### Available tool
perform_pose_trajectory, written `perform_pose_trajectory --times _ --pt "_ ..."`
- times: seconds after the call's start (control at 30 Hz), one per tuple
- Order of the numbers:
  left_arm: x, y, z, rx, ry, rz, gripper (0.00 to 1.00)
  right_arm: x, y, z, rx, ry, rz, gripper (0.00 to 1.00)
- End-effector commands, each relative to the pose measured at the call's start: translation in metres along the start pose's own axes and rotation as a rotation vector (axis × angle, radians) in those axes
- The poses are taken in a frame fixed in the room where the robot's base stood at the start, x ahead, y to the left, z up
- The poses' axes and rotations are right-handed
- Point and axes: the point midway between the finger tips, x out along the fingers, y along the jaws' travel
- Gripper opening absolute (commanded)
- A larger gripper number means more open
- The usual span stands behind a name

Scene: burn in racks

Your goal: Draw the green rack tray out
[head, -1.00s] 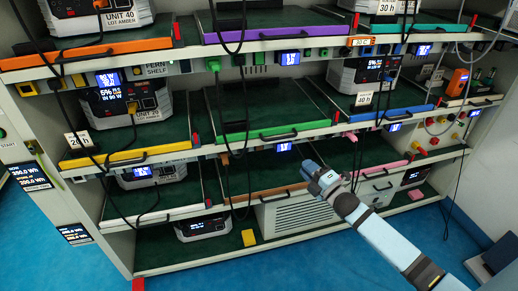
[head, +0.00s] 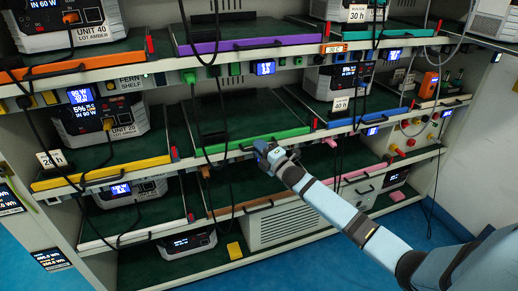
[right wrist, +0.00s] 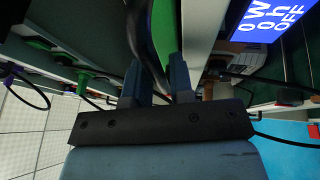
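The green rack tray (head: 221,146) is a dark-decked tray with a bright green front strip, on the middle level of the rack. Its black handle (head: 250,146) is on the front strip. My right gripper (head: 262,148) is at the handle's right part, in front of the strip. In the right wrist view my right gripper (right wrist: 154,82) has its two fingers apart, with the black handle (right wrist: 143,40) running between them. The green strip (right wrist: 164,22) shows just beyond. Contact of the fingers with the handle cannot be made out. My left gripper is not in view.
A yellow tray (head: 100,174) is to the left and a blue tray (head: 365,118) to the right on the same level. Dark cables hang in front of the rack. A brown-fronted tray (head: 235,208) is below. The blue floor in front is clear.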

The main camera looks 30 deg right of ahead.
Motion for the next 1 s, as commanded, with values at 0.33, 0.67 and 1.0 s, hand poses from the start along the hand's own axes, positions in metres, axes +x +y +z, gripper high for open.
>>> perform_pose_trajectory --times 0.33,0.67,1.0 --pt "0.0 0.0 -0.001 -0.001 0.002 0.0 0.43 0.002 0.0 0.0 0.001 0.0 -0.001 0.12" --pt "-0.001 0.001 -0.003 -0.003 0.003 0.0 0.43 0.0 0.001 -0.001 0.001 0.0 -0.001 0.0" --pt "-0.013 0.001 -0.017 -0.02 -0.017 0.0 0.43 -0.052 0.015 -0.023 0.004 0.001 -0.005 0.0"
